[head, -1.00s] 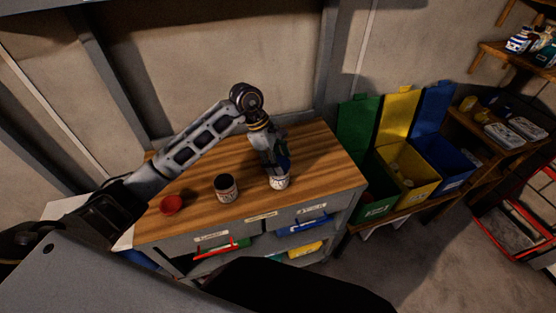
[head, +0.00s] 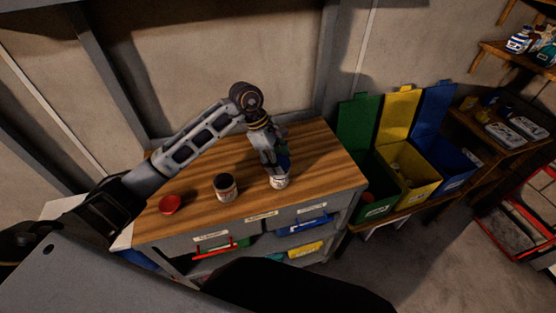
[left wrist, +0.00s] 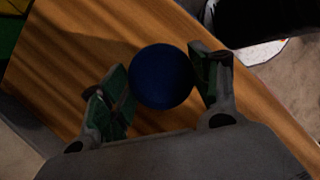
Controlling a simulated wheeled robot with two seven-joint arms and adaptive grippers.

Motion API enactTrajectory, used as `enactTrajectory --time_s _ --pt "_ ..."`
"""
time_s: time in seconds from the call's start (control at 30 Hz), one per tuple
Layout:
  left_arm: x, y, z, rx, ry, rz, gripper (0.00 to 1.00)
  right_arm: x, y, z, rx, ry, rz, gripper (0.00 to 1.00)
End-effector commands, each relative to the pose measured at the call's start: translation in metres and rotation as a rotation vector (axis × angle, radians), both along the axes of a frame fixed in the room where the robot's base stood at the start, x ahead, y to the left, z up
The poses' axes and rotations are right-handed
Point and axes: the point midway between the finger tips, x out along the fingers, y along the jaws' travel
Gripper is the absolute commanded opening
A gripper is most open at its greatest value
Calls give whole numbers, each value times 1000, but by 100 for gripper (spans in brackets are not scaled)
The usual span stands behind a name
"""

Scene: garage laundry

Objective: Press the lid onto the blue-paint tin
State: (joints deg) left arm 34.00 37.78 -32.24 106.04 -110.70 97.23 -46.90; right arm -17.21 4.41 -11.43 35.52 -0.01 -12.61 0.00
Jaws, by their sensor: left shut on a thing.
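A pale tin (head: 280,183) stands upright near the front edge of the wooden workbench. My left gripper (head: 277,168) points down right above it. In the left wrist view, the round blue lid (left wrist: 161,77) sits between the fingers of my left gripper (left wrist: 163,90), which is shut on it. The lid hides the tin in that view. I cannot tell whether the lid is fully seated on the tin. My right gripper is not in view.
A second tin (head: 225,187) with a dark top stands left of the gripper. A red round lid or dish (head: 170,204) lies farther left on the workbench (head: 318,158). Green, yellow and blue bins (head: 408,170) stand to the right. The bench's right part is clear.

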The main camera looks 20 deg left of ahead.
Motion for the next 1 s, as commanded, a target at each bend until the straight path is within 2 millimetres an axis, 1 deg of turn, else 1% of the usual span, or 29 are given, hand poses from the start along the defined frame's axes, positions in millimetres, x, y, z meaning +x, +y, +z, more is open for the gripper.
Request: enactTrajectory --time_s 0.57,1.0 --pt "0 0 0 0 0 0 51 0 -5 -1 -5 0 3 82" --pt "0 0 -3 1 -1 0 51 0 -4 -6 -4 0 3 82"
